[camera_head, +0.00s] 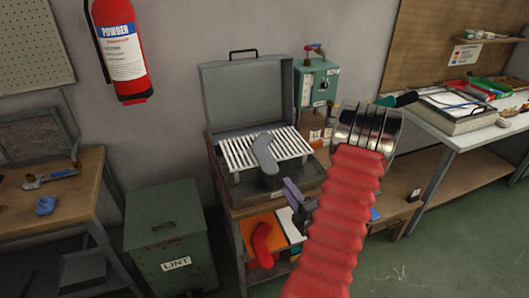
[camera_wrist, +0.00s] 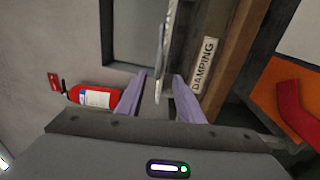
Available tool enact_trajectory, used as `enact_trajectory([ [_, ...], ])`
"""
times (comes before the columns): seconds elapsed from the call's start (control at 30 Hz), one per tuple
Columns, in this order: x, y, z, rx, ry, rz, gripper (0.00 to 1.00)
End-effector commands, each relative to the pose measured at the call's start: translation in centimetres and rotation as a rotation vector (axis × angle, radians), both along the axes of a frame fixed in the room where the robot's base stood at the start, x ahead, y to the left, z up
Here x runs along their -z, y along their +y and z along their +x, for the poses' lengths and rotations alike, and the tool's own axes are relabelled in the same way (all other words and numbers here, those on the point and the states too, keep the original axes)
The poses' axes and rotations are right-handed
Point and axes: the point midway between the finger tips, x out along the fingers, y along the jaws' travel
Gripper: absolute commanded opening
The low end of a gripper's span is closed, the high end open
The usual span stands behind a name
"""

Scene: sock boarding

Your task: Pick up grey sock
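A grey sock (camera_head: 265,153) with a bent foot shape lies across the front of the white slatted rack (camera_head: 238,154) in the open grey case. Its lower end hangs toward the case's front edge. My gripper (camera_head: 291,192) is below and right of the sock in the head view, apart from it, its purple fingers pointing up and left. In the wrist view my gripper (camera_wrist: 160,84) shows two purple fingers spread apart. A narrow grey edge shows between and beyond them; I cannot tell what it belongs to. I cannot make out the grey sock in the wrist view.
A red sock (camera_head: 262,243) lies on an orange sheet (camera_head: 247,228) on the lower shelf; it also shows in the wrist view (camera_wrist: 297,112). A green lint bin (camera_head: 168,235) stands left, a teal box (camera_head: 316,84) right of the case. A fire extinguisher (camera_head: 121,50) hangs on the wall.

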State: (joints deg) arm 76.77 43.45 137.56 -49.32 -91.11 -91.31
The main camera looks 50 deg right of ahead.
Motion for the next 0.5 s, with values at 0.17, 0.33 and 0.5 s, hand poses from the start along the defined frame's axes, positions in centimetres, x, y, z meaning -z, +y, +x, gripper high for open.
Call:
enact_trajectory([
  [0.17,-0.1,0.0,0.0,0.0,0.0,-0.001,0.34],
  [0.33,-0.1,-0.1,0.2,-0.001,0.0,-0.001,0.34],
  [0.5,-0.1,-0.7,1.6,-0.004,0.001,-0.003,0.34],
])
